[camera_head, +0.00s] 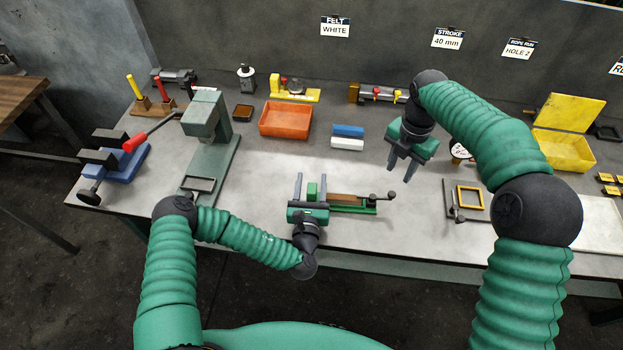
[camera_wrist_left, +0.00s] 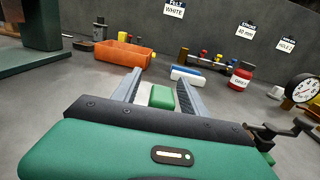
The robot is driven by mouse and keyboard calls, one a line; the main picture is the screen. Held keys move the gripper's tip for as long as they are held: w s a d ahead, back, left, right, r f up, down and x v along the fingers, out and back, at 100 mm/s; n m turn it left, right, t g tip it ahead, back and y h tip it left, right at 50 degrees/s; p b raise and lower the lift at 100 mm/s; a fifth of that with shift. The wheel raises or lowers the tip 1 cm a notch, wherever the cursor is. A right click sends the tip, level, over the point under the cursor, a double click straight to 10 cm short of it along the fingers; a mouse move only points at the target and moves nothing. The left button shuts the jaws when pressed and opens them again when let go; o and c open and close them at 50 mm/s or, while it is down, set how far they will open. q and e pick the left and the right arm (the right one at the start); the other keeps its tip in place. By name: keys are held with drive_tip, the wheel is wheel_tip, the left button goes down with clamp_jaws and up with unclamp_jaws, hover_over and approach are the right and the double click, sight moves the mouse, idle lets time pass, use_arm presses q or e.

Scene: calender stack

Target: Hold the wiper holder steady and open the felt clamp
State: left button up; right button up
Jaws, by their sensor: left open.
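The wiper holder (camera_head: 352,200) lies on the bench front, a green base with a brown bar and a dark ball-ended lever (camera_head: 378,197) at its right end, which looks like the felt clamp. A green block (camera_head: 313,192) stands at its left end. My left gripper (camera_head: 310,178) is open, its fingers on either side of this block. In the left wrist view the block (camera_wrist_left: 161,97) shows a white part beside it; I cannot tell whether the fingers touch it. My right gripper (camera_head: 400,170) hangs above the bench, right of and behind the holder, fingers apart and empty.
Blue (camera_head: 348,130) and white (camera_head: 347,143) strips lie behind the holder, near an orange bin (camera_head: 285,118). A green press (camera_head: 207,130) stands left. A yellow frame (camera_head: 470,197) on a dark plate lies right. A wall card (camera_head: 335,26) reads FELT WHITE.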

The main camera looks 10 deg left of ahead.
use_arm(q)
drive_tip(key=shift+w+d, duration=0.25)
drive_tip(key=shift+w, duration=0.25)
drive_tip(key=shift+a, duration=0.25)
drive_tip(key=c, duration=0.7)
clamp_jaws()
drive_tip(key=shift+d, duration=0.1)
use_arm(e)
drive_tip(key=shift+d, duration=0.15)
